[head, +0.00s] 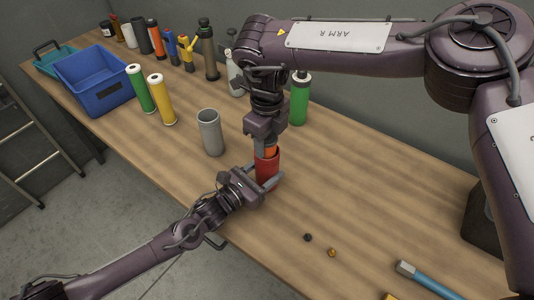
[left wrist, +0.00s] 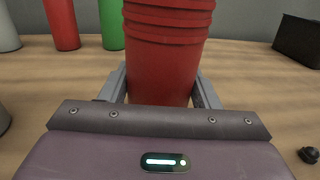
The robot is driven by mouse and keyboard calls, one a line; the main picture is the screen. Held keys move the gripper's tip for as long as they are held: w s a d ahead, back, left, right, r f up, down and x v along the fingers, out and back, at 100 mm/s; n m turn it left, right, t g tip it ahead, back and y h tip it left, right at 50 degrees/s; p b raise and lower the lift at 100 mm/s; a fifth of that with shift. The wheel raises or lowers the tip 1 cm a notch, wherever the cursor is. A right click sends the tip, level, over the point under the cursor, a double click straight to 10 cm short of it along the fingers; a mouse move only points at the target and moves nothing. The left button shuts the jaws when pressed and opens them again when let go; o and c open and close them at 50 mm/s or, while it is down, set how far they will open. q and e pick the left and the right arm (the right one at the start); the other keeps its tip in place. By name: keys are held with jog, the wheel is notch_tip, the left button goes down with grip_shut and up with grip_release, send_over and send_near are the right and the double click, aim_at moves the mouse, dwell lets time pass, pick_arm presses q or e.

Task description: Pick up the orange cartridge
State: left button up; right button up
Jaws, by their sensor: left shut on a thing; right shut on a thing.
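The orange cartridge (head: 270,151) shows as a short orange band just above the rim of a red ribbed cylinder (head: 267,171); its lower part is hidden inside. My right gripper (head: 267,145) reaches down from above and is shut on the cartridge. My left gripper (head: 265,181) comes in low from the left and is shut on the red cylinder, which stands upright near the front edge of the bench. In the left wrist view the red cylinder (left wrist: 165,65) fills the space between the two grey fingers; the cartridge does not show there.
On the wooden bench (head: 365,190), a grey cup (head: 211,133) stands left of the grippers and a green bottle (head: 299,100) behind. Green (head: 140,90) and yellow (head: 161,100) tubes stand by a blue bin (head: 98,80). Two small caps (head: 332,253) lie at front right.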

notch_tip(320, 180, up, 18)
dwell(0.4)
pick_arm(q)
jog(key=o, duration=1.2)
jog(key=shift+c, duration=0.2)
